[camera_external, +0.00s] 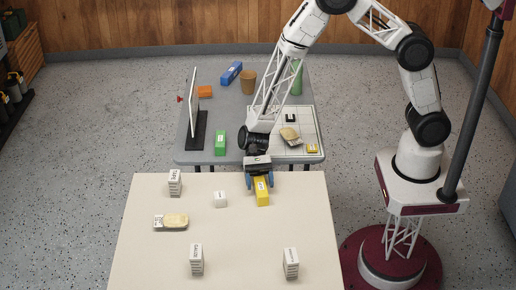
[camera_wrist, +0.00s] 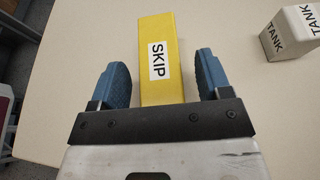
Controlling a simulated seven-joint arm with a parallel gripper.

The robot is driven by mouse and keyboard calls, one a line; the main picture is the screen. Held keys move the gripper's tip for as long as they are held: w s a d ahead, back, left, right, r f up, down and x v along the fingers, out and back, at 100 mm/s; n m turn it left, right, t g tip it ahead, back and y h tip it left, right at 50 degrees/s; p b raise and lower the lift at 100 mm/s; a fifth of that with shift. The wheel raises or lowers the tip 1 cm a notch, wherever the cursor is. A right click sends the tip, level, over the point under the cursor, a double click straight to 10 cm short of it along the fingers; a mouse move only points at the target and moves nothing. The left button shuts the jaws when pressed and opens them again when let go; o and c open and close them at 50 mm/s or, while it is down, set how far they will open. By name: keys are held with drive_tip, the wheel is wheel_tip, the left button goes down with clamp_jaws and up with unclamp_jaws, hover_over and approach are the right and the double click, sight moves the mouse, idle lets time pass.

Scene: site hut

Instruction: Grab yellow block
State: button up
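The yellow block (camera_external: 262,192) is a long bar lying on the cream table near its far edge. In the wrist view the yellow block (camera_wrist: 158,35) carries a white label reading "SKIP". My gripper (camera_external: 259,181) is over the block's far end. In the wrist view my gripper (camera_wrist: 159,78) is open, with one blue finger on each side of the block and a visible gap on both sides. The block's near end in the wrist view is hidden by the gripper body.
A white block labelled "TANK" (camera_wrist: 290,32) sits beside the yellow block. A grey table (camera_external: 230,115) behind holds a green block (camera_external: 220,142) and other items.

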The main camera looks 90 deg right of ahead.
sight(263, 182)
drive_tip(key=c, duration=1)
drive_tip(key=shift+r, duration=0.15)
drive_tip(key=shift+r, duration=1.1)
drive_tip(key=shift+s+d+r, duration=0.15)
drive_tip(key=shift+s+r, duration=0.4)
drive_tip(key=shift+r, duration=0.05)
drive_tip(key=s+d, duration=0.1)
drive_tip(key=s, duration=0.3)
drive_tip(key=s+d+r, duration=0.1)
drive_tip(key=s, duration=0.4)
drive_tip(key=s+d, duration=0.1)
drive_tip(key=s, duration=0.4)
drive_tip(key=shift+s+d+r, duration=0.15)
drive_tip(key=shift+s+d, duration=0.05)
drive_tip(key=shift+d, duration=0.15)
